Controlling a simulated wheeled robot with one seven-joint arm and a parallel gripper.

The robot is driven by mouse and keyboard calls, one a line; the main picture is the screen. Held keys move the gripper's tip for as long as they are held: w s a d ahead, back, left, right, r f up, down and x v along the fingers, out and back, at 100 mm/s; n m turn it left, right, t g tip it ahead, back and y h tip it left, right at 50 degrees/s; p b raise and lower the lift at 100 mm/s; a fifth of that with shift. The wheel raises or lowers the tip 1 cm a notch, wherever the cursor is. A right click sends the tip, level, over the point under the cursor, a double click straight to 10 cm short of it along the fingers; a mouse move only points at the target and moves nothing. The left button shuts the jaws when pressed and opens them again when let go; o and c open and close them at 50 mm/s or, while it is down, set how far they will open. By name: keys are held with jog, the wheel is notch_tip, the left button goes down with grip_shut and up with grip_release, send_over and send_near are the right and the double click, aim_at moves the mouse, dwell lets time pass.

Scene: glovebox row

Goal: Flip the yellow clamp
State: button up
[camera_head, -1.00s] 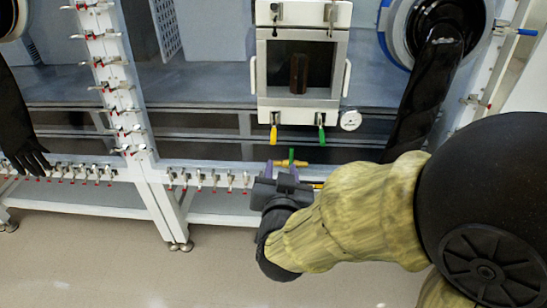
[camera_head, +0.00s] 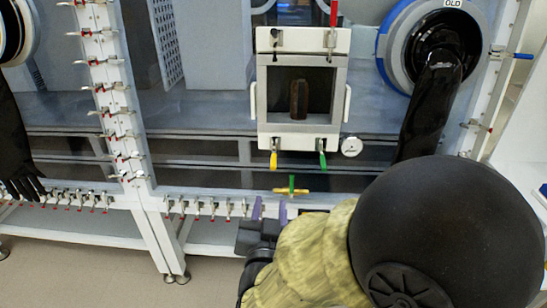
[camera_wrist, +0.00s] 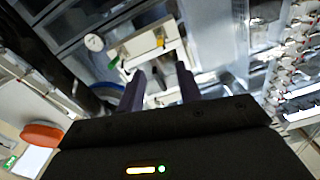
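The yellow clamp (camera_head: 273,160) hangs pointing down under the left lower corner of the small framed door in the head view. In the wrist view its yellow handle (camera_wrist: 160,40) shows ahead of the fingers. A matching green clamp (camera_head: 322,160) hangs under the right corner. My gripper (camera_head: 270,211) is below the yellow clamp in the head picture, apart from it. Its two purple fingers are spread with nothing between them, as the wrist view also shows (camera_wrist: 160,74). My arm hides part of the gripper's body.
A yellow bar with a green upright handle (camera_head: 291,191) sits between my gripper and the door. A round gauge (camera_head: 351,147) is right of the green clamp. A black glove (camera_head: 431,100) hangs at right. Rows of small clamps (camera_head: 125,130) line the left post and lower rail.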

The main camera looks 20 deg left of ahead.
aim_at(273, 159)
jog(key=p+x, duration=0.5)
jog(key=x, duration=1.1)
jog(key=shift+w+a, duration=0.1)
jog(key=shift+w, duration=0.15)
grip_shut()
